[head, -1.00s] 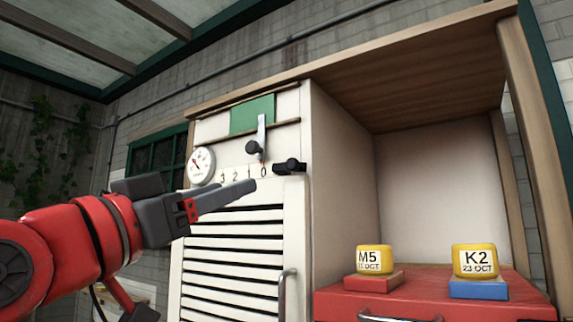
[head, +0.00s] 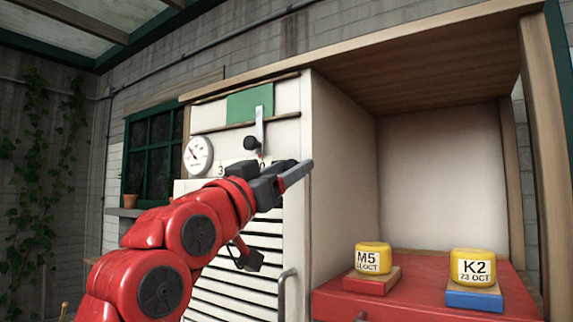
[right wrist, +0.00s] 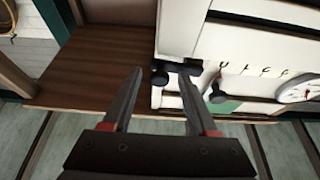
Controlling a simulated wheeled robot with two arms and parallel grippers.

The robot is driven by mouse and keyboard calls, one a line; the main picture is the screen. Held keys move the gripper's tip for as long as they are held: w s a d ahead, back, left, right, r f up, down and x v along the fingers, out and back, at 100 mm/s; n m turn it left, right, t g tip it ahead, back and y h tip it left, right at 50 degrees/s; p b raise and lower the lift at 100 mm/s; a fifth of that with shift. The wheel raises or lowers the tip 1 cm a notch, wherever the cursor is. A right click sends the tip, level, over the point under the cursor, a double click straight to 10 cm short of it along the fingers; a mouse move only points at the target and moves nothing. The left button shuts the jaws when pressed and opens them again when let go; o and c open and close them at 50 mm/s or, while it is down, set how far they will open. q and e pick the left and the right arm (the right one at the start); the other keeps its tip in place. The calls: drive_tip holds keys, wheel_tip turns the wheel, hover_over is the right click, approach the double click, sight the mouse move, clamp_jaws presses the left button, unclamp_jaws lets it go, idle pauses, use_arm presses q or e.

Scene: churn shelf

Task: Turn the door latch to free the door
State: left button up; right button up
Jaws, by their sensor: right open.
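The door latch, a short black bar with a round knob, shows in the right wrist view (right wrist: 160,77) on the cabinet front. In the head view my right gripper and forearm hide it. The white slatted door (head: 235,300) stands below it and looks closed. My right gripper (head: 308,165) reaches across the cabinet front at the top of this door. In the right wrist view its two fingers are apart and empty. The latch knob appears between their tips; I cannot tell whether they touch it. My left gripper is not in view.
A grey lever (head: 260,125) with a black knob sits above a number scale, beside a round gauge (head: 199,155).

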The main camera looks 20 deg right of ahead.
clamp_jaws()
drive_tip(key=shift+s+r+n+t+y+b, duration=0.1)
drive_tip(key=shift+r+n+t+y+b, duration=0.1)
drive_tip(key=shift+n+b, duration=0.4)
drive_tip(key=shift+r+n+t+y+b, duration=0.1)
drive_tip(key=shift+n+t+b, duration=0.1)
drive_tip(key=shift+n+b, duration=0.35)
unclamp_jaws()
